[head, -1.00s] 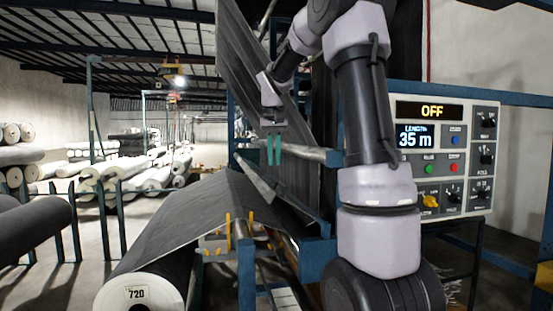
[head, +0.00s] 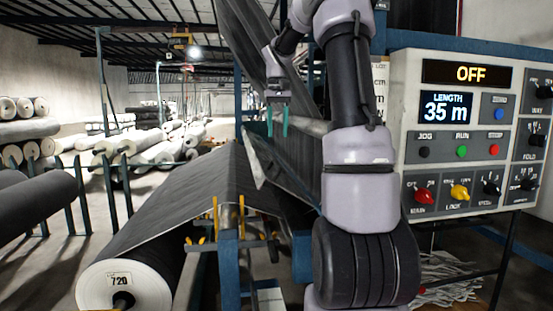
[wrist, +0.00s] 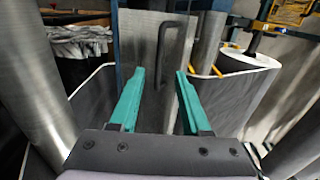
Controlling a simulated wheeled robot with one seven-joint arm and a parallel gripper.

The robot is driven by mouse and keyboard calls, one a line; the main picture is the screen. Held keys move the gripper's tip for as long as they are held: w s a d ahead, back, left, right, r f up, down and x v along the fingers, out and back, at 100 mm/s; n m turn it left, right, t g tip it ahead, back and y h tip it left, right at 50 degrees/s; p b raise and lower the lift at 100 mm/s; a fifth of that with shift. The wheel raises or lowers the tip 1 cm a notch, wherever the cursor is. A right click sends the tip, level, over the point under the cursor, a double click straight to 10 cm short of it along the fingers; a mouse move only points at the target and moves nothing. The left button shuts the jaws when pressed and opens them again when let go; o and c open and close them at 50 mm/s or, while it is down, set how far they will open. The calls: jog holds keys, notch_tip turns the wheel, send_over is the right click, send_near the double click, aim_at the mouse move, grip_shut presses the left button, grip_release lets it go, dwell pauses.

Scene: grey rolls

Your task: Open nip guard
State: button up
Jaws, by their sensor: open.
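My gripper (head: 277,124) hangs in front of the machine in the head view, its two teal fingers pointing down. The wrist view shows the fingers of my gripper (wrist: 160,75) apart with nothing between them. Ahead of them is a flat grey metal plate with a dark bar handle (wrist: 163,48), which looks like the nip guard (wrist: 140,38). The handle stands beyond the fingertips, roughly in line with the gap, and appears apart from them. In the head view my arm and gripper hide much of this area, and I cannot make out the handle there.
A control panel (head: 466,130) reading OFF and 35 m stands at the right. A dark fabric web (head: 190,190) runs from the roll marked 720 (head: 118,282). A metal roller (wrist: 30,75) lies at the wrist view's left.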

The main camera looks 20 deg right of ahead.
aim_at(277, 165)
notch_tip(277, 165, down, 10)
jog(key=shift+f, duration=0.25)
dwell(0.3)
grip_shut()
dwell(1.3)
